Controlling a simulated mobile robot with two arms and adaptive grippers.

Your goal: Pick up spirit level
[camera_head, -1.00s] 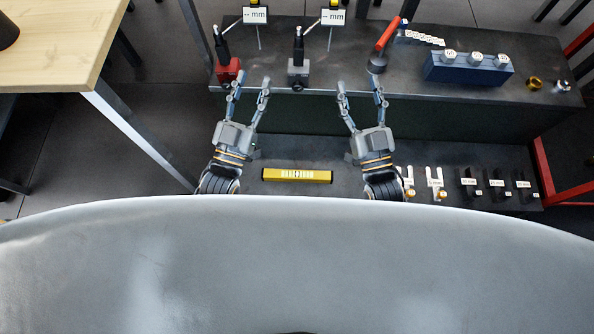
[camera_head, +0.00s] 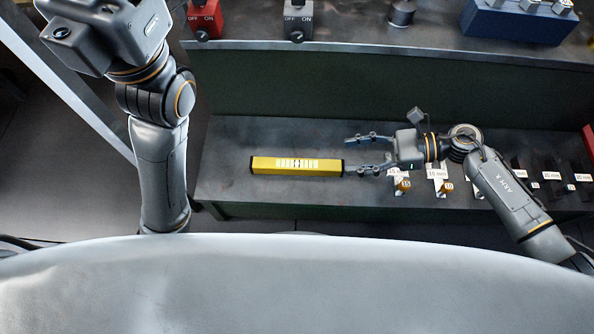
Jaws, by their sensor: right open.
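The yellow spirit level (camera_head: 297,167) lies flat on the lower dark shelf, long side running left to right, with black end caps and a pale marked strip on top. My right gripper (camera_head: 346,156) is open and empty at the right end of the level. Its fingers point left, one behind the line of the level and one close to its right end cap; I cannot tell whether that finger touches it. My left arm rises at the left of the view; its fingers are outside the frame.
Labelled gauge parts (camera_head: 438,180) stand on the lower shelf to the right, partly behind my right arm. On the upper bench are a red ON/OFF base (camera_head: 205,20), a grey ON/OFF base (camera_head: 297,20) and a blue block (camera_head: 520,20). The shelf left of the level is clear.

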